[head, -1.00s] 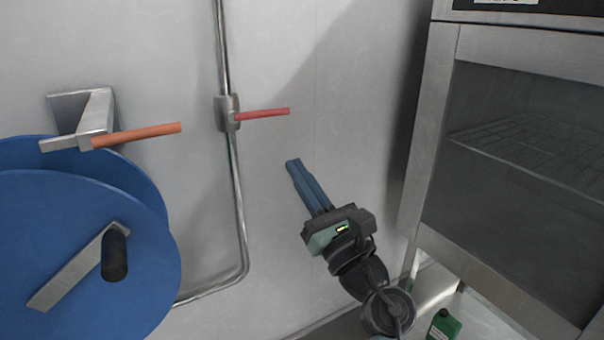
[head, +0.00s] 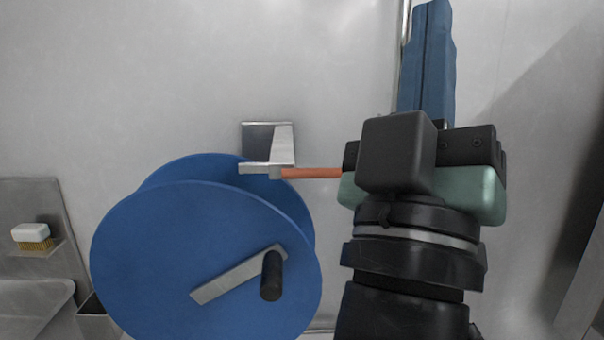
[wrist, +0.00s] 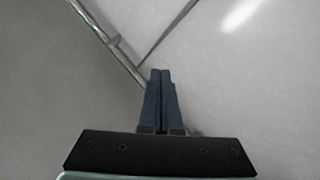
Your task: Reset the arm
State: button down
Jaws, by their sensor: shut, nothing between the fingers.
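My gripper (head: 433,8) is raised in front of the white wall in the head view, with its blue fingers pointing up. In the wrist view its fingers (wrist: 161,74) lie together, shut, with nothing between them. My arm fills the right middle of the head view. It hides part of the wall pipe and the end of the orange handle (head: 310,173).
A large blue hose reel (head: 170,250) with a black-knobbed crank (head: 271,276) stands left of my arm, below a metal wall bracket (head: 268,142). A white brush (head: 30,234) rests on a ledge at far left. A pipe (wrist: 118,52) runs along the wall.

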jog(key=s+a+r+m+t+y, duration=0.1)
jog(key=s+a+y, duration=0.2)
jog(key=a+y, duration=0.55)
notch_tip(320, 180, up, 18)
jog(key=y+p, duration=0.1)
jog(key=p, duration=1.6)
jog(key=shift+f+p, duration=0.15)
jog(key=shift+p, duration=0.2)
jog(key=c, duration=1.6)
grip_release()
jog(key=shift+r, duration=0.25)
jog(key=c, duration=1.3)
grip_release()
jog(key=shift+r+p, duration=0.1)
jog(key=shift+p, duration=0.25)
jog(key=o, duration=0.5)
jog(key=shift+a, duration=0.1)
jog(key=shift+c, duration=0.2)
jog(key=shift+o, duration=0.2)
jog(key=shift+a, duration=0.1)
